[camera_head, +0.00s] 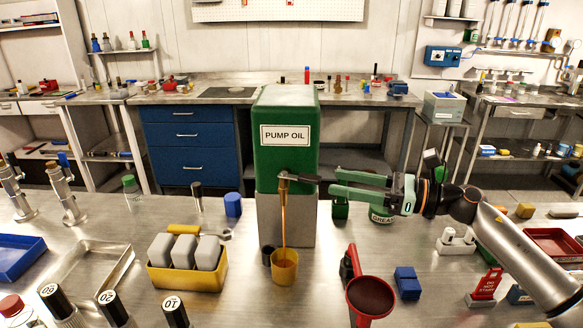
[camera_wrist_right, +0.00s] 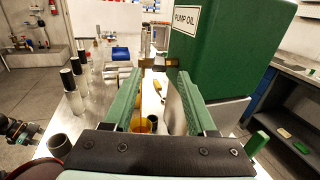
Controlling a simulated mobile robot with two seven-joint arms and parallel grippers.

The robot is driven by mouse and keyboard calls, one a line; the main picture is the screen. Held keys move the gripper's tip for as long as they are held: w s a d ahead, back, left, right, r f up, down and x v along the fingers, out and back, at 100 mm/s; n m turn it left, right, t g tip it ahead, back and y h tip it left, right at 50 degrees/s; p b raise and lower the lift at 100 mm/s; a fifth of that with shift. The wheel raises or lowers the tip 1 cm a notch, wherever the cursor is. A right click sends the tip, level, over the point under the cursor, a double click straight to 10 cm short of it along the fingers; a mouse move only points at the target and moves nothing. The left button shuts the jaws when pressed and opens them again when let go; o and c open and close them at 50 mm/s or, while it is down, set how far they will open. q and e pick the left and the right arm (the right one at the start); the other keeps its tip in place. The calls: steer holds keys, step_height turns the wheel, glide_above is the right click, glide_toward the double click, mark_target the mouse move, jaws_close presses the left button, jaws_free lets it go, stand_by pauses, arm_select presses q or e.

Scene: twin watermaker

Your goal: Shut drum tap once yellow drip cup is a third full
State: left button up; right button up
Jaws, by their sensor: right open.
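The green drum (camera_head: 287,120) labelled PUMP OIL stands on a grey block. Its brass tap (camera_head: 283,186) has a dark lever pointing right, and also shows in the right wrist view (camera_wrist_right: 158,63). An amber stream runs from the tap into the yellow drip cup (camera_head: 285,275) below. Some oil shows inside the cup, but its level is hard to read. The cup is partly visible between my fingers in the wrist view (camera_wrist_right: 151,122). My right gripper (camera_head: 334,181) is open, its fingertips close to the lever's end. I cannot tell if they touch it. My left gripper is out of view.
A red funnel (camera_head: 370,296) and blue block (camera_head: 407,283) stand right of the cup. A yellow bin (camera_head: 187,280) with grey bottles stands left. A dark cup (camera_head: 267,256) sits beside the drip cup. A green grease tin (camera_head: 381,215) is below my right gripper.

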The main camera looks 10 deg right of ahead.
mark_target(299, 175)
steer(key=p+x, duration=0.2)
steer(key=x, duration=0.7)
steer(key=shift+w+a+r+p, duration=0.1)
steer(key=shift+a+r+p, duration=0.1)
steer(key=shift+a+p, duration=0.15)
steer(key=shift+w+a+f, duration=0.15)
steer(key=shift+w+a, duration=0.2)
steer(key=shift+a, duration=0.2)
steer(key=shift+c, duration=0.3)
jaws_close()
